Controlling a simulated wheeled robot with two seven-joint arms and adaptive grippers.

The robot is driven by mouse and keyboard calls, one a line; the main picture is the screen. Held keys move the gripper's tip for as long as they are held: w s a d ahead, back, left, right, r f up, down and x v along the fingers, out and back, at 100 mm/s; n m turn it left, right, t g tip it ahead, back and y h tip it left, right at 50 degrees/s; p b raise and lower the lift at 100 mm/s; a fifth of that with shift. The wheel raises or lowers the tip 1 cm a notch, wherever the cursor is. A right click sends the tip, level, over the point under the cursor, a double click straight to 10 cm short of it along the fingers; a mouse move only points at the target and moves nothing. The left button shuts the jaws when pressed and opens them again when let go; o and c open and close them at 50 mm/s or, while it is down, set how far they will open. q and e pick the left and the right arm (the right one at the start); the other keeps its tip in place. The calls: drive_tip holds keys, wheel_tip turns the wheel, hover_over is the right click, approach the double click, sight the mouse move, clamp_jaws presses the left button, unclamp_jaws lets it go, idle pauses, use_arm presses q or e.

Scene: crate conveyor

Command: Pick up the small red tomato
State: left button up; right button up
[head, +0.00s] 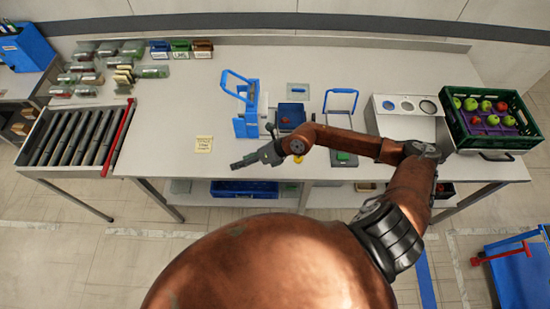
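Several red and green round fruits lie in a green crate (512,141) at the right end of the table. Some are red, such as a red fruit (502,106) on the right side. They are too small here to tell which one is the small red tomato. My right arm comes in from the right and reaches left across the front of the table. Its gripper (236,165) points left near the table's front edge, far from the crate. Its fingers are too small to tell whether they are open or shut. My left gripper is not in view.
Left of the crate is a white panel with round holes (403,104). Blue-handled stands (246,126) and a dark blue bin (291,116) stand mid-table. A roller conveyor (76,137) is at the left. The table's left middle is mostly clear.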

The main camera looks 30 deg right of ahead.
drive_tip(key=d+f+n+g+h, duration=0.1)
drive_tip(key=d+f+h, duration=0.2)
drive_tip(key=d, duration=0.5)
drive_tip(key=d+f+n+g+h, duration=0.1)
drive_tip(key=d+f+h, duration=0.2)
drive_tip(key=d, duration=0.6)
drive_tip(key=p+x, duration=0.2)
drive_tip(key=x, duration=0.5)
drive_tip(key=shift+w+a+f, duration=0.1)
drive_tip(key=shift+w+f, duration=0.05)
drive_tip(key=shift+f, duration=0.25)
drive_tip(key=c, duration=1.1)
